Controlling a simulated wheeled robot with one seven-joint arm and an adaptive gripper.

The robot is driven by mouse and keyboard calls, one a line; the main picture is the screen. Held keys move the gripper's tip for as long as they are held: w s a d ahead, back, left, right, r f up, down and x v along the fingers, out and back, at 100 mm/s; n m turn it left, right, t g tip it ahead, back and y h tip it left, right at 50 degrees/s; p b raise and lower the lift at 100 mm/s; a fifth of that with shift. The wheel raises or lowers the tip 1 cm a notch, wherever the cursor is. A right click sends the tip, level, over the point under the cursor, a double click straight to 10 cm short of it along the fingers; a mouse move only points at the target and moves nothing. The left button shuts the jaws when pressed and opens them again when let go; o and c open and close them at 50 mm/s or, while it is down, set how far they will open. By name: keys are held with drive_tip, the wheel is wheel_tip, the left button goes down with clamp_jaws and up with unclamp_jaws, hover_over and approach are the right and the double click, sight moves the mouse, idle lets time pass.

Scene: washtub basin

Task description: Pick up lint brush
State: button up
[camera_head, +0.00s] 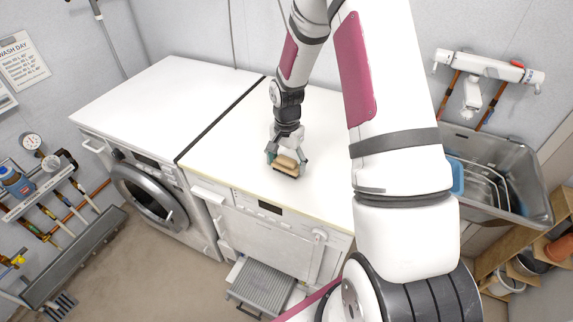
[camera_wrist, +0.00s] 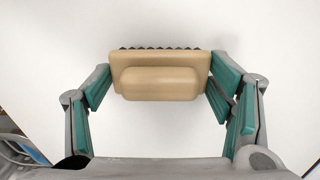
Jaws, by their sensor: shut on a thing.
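The lint brush (camera_wrist: 160,78) has a tan back with a raised tan grip and a row of dark bristles along its far edge in the wrist view. My gripper (camera_wrist: 160,88) is shut on it, with the teal finger pads at its left and right ends. In the head view the lint brush (camera_head: 286,166) is between the fingers of my gripper (camera_head: 287,160), over the front part of the white top (camera_head: 225,157) of the right machine. I cannot tell whether the brush still touches the top.
A front-loading washer (camera_head: 150,190) stands at left, with a dark gap between the two tops. A metal basin (camera_head: 520,185) with a rack is at right. A grey step (camera_head: 262,284) stands before the right machine. The white tops around the brush are clear.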

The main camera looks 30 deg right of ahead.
wheel_tip(320, 180, up, 2)
drive_tip(key=shift+w+r, duration=0.1)
drive_tip(key=shift+r, duration=0.1)
drive_tip(key=s, duration=0.5)
drive_tip(key=s+a+r, duration=0.1)
drive_tip(key=s, duration=0.4)
drive_tip(key=s+a+b, duration=0.1)
drive_tip(key=s, duration=0.5)
drive_tip(key=shift+a+r, duration=0.15)
drive_tip(key=shift+r, duration=0.1)
